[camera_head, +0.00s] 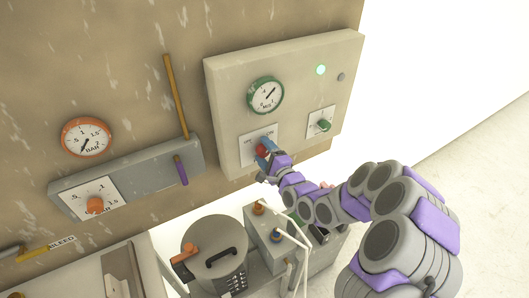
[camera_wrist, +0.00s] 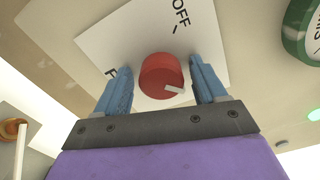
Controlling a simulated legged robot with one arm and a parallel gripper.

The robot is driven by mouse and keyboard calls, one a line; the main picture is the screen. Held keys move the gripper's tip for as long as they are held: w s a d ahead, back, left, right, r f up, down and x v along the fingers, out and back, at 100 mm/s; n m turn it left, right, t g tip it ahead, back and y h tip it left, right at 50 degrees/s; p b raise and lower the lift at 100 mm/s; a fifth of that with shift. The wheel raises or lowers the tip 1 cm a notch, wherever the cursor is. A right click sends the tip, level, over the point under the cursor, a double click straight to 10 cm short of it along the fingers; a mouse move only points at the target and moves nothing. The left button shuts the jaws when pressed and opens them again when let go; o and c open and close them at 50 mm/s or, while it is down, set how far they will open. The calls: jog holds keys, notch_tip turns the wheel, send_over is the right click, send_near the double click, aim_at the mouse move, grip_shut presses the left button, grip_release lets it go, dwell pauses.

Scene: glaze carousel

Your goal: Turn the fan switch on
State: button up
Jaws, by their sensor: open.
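The fan switch is a red round knob (camera_wrist: 160,72) on a white plate (camera_wrist: 205,35) that reads OFF, with other lettering partly hidden. A white mark on the knob points to the lower right in the wrist view. My gripper (camera_wrist: 158,80) is open, with one blue finger on each side of the knob. A small gap seems to show on each side; I cannot tell if either finger touches. In the head view my gripper (camera_head: 266,150) is at the lower left of the pale panel (camera_head: 230,75) and covers much of the knob.
The panel also has a green gauge (camera_head: 266,95), a lit green lamp (camera_head: 320,70), a dark lamp (camera_head: 341,77) and a green knob (camera_head: 324,125). An orange gauge (camera_head: 87,138) and a grey bar (camera_head: 125,178) are at left. A lidded pot (camera_head: 215,250) stands below.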

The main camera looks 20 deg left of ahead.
jog(key=shift+d, duration=0.2)
jog(key=shift+s+d, duration=0.2)
jog(key=shift+d, duration=0.05)
jog(key=p+v, duration=1)
jog(key=v, duration=0.6)
jog(key=shift+s, duration=0.3)
dwell(0.3)
